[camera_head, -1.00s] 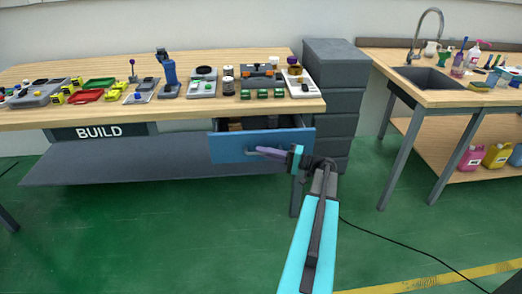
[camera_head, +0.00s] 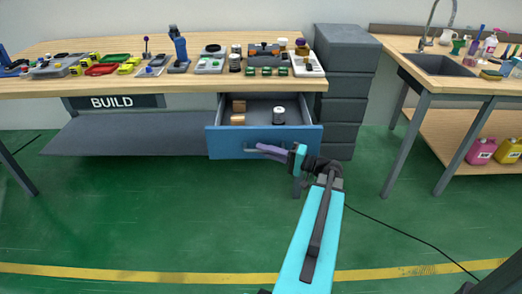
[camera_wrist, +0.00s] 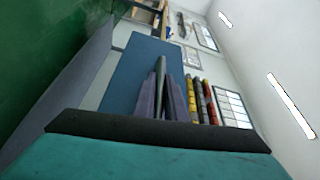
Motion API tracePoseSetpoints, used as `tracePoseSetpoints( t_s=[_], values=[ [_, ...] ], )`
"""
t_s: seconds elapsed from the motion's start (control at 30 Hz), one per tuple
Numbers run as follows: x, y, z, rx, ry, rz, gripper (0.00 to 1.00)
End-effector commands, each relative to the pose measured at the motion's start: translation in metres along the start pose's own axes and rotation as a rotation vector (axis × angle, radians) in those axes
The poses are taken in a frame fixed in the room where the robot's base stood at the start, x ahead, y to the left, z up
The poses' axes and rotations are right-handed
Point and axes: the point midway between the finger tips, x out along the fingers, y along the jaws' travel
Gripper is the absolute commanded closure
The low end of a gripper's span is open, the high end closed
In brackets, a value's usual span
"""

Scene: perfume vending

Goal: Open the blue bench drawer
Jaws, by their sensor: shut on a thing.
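The blue bench drawer (camera_head: 225,142) hangs under the wooden workbench and stands pulled out. Its inside shows a white, dark-topped jar (camera_head: 279,115) and orange-brown blocks (camera_head: 239,112). My gripper (camera_head: 262,149) is at the drawer front, its purple fingers shut on the bar handle (camera_head: 251,151). In the wrist view the blue drawer front (camera_wrist: 128,82) lies behind the fingers (camera_wrist: 165,100), turned on its side. The fingers hide most of the handle.
The workbench top (camera_head: 190,85) carries trays, bottles and devices. A dark grey drawer stack (camera_head: 340,83) stands right of the drawer. A sink bench (camera_head: 480,85) is farther right. The green floor (camera_head: 130,225) in front is clear.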

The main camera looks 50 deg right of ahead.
Motion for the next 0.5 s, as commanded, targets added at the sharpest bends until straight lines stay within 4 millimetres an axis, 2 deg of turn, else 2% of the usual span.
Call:
tracePoseSetpoints(
  t_s=[0.43, 0.47, 0.5],
  values=[
    [0.0046, -0.0006, 0.0046, 0.0, -0.002, -0.001, 1.0],
    [0.0048, -0.0006, 0.0046, 0.0, -0.002, -0.001, 0.88],
    [0.0051, -0.0006, 0.0048, 0.0, -0.003, -0.001, 0.81]
  ],
)
